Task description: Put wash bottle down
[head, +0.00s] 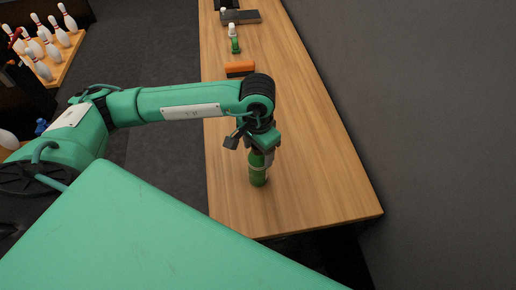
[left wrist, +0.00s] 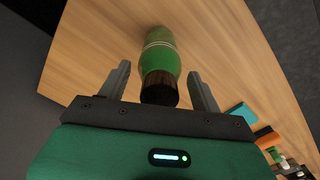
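A green bottle (head: 258,170) with pale bands and a dark brown cap, which I take for the wash bottle, stands upright on the wooden counter (head: 300,205) near its close end. My left gripper (head: 252,150) is just above and around the bottle's top. In the left wrist view the bottle (left wrist: 161,55) lies between the two fingers of my left gripper (left wrist: 159,72). The fingers are apart, with a gap visible on each side of the dark cap. My right gripper is in neither view.
An orange block (head: 240,68), a small white and green bottle (head: 234,40) and a dark tray (head: 241,17) stand farther along the counter. A grey wall runs along its right side. White bowling pins (head: 45,45) stand at the far left.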

